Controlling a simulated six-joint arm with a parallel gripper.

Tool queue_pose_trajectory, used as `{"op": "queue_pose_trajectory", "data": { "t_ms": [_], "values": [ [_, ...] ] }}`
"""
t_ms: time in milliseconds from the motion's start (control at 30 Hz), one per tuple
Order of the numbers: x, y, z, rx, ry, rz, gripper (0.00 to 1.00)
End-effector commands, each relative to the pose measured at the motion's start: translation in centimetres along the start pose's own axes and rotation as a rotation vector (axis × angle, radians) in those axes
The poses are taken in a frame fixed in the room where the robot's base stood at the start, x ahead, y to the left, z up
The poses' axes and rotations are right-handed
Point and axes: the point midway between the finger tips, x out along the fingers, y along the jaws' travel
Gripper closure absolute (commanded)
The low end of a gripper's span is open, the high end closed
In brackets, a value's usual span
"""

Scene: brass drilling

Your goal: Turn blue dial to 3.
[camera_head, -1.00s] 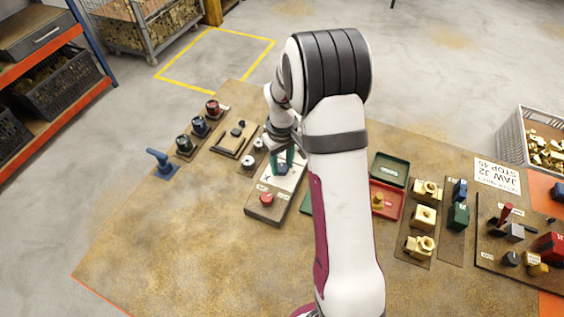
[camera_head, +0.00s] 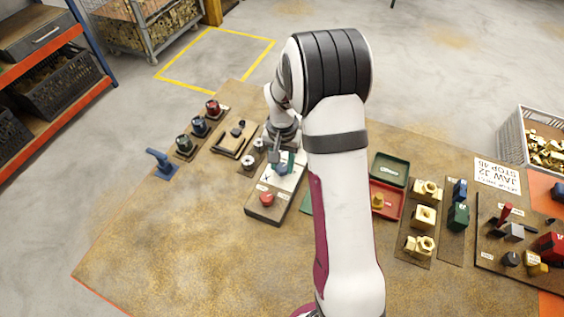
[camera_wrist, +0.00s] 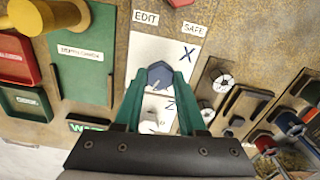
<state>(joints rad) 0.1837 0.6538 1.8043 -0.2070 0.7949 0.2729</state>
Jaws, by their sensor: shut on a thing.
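The blue dial (camera_wrist: 160,75) sits on a white panel in the wrist view, with a dark X beside it. The numbers around it are too small or hidden, so I cannot tell its setting. My gripper (camera_wrist: 158,82) is shut on the blue dial, its teal fingers on either side of it. In the head view my gripper (camera_head: 284,163) is down at the white panel (camera_head: 271,180), and the dial shows only as a small patch of blue between the fingers.
A red button (camera_head: 267,199) sits on the panel's near end. Round dark knobs (camera_head: 198,126) and a blue lever (camera_head: 162,162) stand to the left. Green (camera_head: 389,168) and red (camera_head: 386,198) trays and brass parts lie to the right. The near left bench top is clear.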

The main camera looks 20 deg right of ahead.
Motion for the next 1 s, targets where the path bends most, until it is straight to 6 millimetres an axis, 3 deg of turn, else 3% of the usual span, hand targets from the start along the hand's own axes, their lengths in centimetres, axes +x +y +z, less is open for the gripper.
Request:
{"op": "queue_pose_trajectory", "data": {
  "t_ms": [333,833,867,1000],
  "values": [
    [-0.10,-0.01,0.00,0.109,0.000,-0.001,1.00],
    [-0.11,-0.01,-0.01,0.124,0.000,-0.001,1.00],
    [-0.11,-0.01,-0.01,0.124,0.000,-0.001,0.56],
    [-0.08,-0.01,-0.01,0.123,0.000,0.000,0.31]
  ]
}}
